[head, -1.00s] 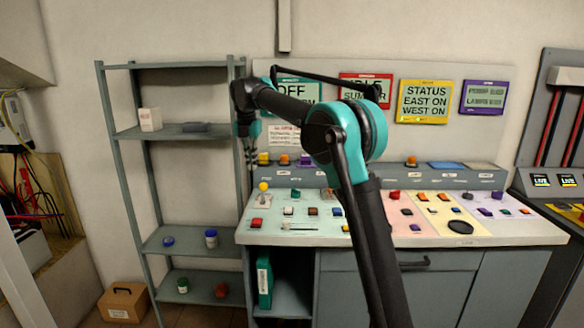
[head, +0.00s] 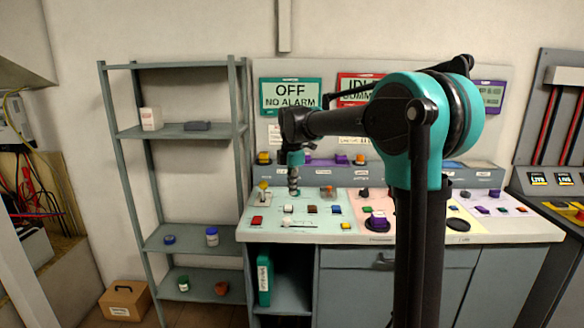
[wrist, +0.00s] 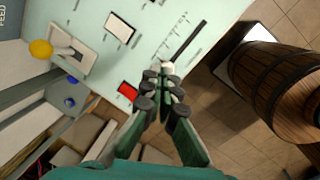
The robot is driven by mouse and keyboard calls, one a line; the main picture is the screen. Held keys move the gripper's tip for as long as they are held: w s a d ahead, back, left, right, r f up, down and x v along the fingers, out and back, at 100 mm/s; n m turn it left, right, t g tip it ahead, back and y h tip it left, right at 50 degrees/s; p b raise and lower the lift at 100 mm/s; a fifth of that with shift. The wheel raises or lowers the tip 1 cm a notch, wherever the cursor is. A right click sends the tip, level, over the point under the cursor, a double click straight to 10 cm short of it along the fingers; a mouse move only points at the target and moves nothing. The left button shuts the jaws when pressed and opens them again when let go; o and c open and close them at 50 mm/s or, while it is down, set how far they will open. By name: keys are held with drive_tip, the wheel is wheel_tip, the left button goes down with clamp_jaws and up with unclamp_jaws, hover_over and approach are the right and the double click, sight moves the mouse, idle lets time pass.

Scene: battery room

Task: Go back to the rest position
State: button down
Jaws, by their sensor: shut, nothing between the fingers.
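My gripper (head: 294,190) hangs pointing down over the left part of the control desk (head: 340,233) in the head view. In the wrist view my gripper (wrist: 163,92) shows its dark green fingers with their tips together and nothing between them. The tips show near the desk's front edge there, with a red button (wrist: 128,91) to their left. My arm rises in front of the desk and hides part of its middle and the panels behind.
A grey shelf rack (head: 190,130) stands left of the desk. A cardboard box (head: 125,299) is on the floor at left. A wooden barrel (wrist: 275,90) stands near the desk in the wrist view. A yellow-knobbed lever (wrist: 41,49) sticks up from the desk.

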drive_tip(key=s+d+f+m, duration=0.6)
drive_tip(key=s+f+m, duration=0.1)
drive_tip(key=s, duration=0.3)
drive_tip(key=s+d+f+m+t, duration=0.1)
drive_tip(key=s+d+f+m, duration=0.5)
drive_tip(key=s, duration=0.4)
drive_tip(key=s+d+f+m+t, duration=0.1)
drive_tip(key=s+d+f+m, duration=0.6)
drive_tip(key=s+f+m, duration=0.2)
drive_tip(key=shift+s, duration=0.8)
drive_tip(key=c, duration=2.3)
unclamp_jaws()
